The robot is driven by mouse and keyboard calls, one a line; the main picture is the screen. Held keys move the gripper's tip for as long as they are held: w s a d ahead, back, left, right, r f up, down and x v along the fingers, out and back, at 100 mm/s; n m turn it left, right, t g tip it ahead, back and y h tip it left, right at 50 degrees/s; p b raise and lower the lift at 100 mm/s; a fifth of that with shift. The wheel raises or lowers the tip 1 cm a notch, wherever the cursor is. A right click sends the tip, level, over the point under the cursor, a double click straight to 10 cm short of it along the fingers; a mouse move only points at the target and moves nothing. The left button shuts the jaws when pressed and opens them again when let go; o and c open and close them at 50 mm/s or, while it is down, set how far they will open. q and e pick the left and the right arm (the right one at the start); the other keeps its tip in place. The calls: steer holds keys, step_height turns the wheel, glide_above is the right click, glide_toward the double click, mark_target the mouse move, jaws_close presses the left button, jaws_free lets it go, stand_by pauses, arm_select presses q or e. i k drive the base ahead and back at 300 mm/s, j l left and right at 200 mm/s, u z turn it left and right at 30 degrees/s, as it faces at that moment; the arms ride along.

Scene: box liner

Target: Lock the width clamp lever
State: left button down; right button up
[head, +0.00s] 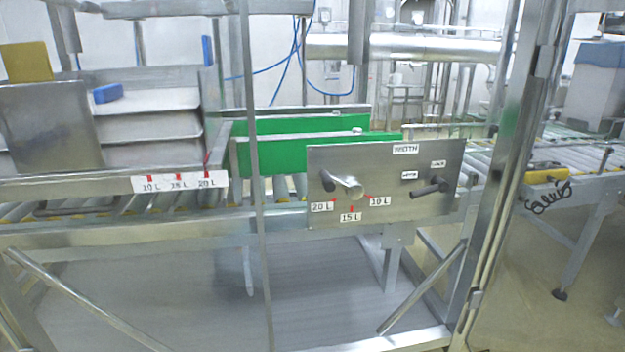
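The width clamp lever (431,187) is a dark handle on the right half of a steel panel (440,208) labelled WIDTH. It points right and slightly up from its dark pivot at the lower left. Two small labels sit above it, one (409,175) over the pivot end and one (438,164) higher right; their text is too small to read surely. A crank (345,187) with a dark knob and light hub is on the panel's left half, above labels 20 L, 15 L and 10 L. Neither of my grippers is in view.
A steel post (505,170) stands right of the panel, and a thinner post (257,200) stands left of it. Green guide plates (270,160) are behind the panel. A roller conveyor (560,150) runs right, with a yellow device (547,172) and coiled black cable.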

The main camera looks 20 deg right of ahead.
mark_target(439, 184)
steer(key=z, duration=1.4)
